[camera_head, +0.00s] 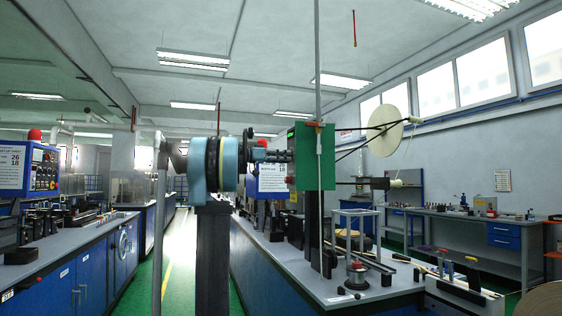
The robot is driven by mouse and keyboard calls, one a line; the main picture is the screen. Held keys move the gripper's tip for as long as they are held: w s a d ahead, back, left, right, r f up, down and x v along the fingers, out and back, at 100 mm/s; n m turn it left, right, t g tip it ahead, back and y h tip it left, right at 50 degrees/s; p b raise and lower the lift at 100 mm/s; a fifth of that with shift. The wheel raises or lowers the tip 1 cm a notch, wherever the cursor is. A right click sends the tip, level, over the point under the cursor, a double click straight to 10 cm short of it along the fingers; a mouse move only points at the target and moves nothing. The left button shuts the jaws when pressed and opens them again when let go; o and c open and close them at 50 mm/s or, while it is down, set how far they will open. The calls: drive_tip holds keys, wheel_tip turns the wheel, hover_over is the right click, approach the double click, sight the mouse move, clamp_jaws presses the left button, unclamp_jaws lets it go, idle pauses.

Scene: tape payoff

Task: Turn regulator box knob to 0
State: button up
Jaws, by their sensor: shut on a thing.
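The green regulator box (317,165) is fixed on a tall dark post above the grey bench, right of the picture's middle. My gripper (287,156) reaches in from the left, and its fingertips are at the left face of the box. It is shut on the box's knob, which is mostly hidden by the fingers. The knob's pointer and the 0 mark cannot be made out from here.
A pale tape reel (387,131) stands on an arm right of the box, with a spool (396,183) below it. A blue control panel (14,167) stands at far left, beside a clear aisle.

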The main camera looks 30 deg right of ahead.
drive_tip(key=n, duration=1)
clamp_jaws()
idle(0.4)
drive_tip(key=o, duration=1.1)
unclamp_jaws()
drive_tip(key=shift+f, duration=0.1)
drive_tip(key=shift+c, duration=0.2)
drive_tip(key=shift+w+a, duration=0.1)
drive_tip(key=v, duration=1.2)
